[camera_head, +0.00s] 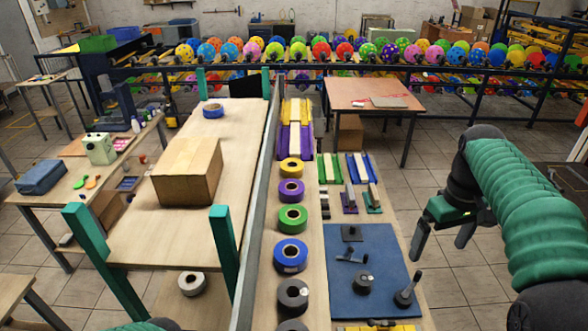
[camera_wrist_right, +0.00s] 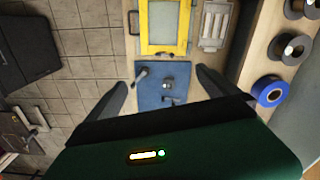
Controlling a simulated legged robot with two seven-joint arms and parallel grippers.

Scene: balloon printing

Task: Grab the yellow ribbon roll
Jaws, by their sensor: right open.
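The yellow ribbon roll (camera_head: 291,162) lies on the long narrow bench, at the far end of a row of rolls, in the head view. A purple roll (camera_head: 291,199) is just in front of it. The yellow roll is not seen in the right wrist view. My right gripper (camera_head: 440,243) is open and empty, to the right of the bench and well apart from the yellow roll. Its two spread fingers also show in the right wrist view (camera_wrist_right: 161,77). My left gripper is not in view.
Green (camera_head: 292,227), blue (camera_head: 290,264) and black rolls (camera_head: 293,296) continue the row toward me. A blue mat (camera_head: 345,240) with small black tools lies to their right. A teal-posted table with a cardboard box (camera_head: 187,172) stands left, beyond a thin divider.

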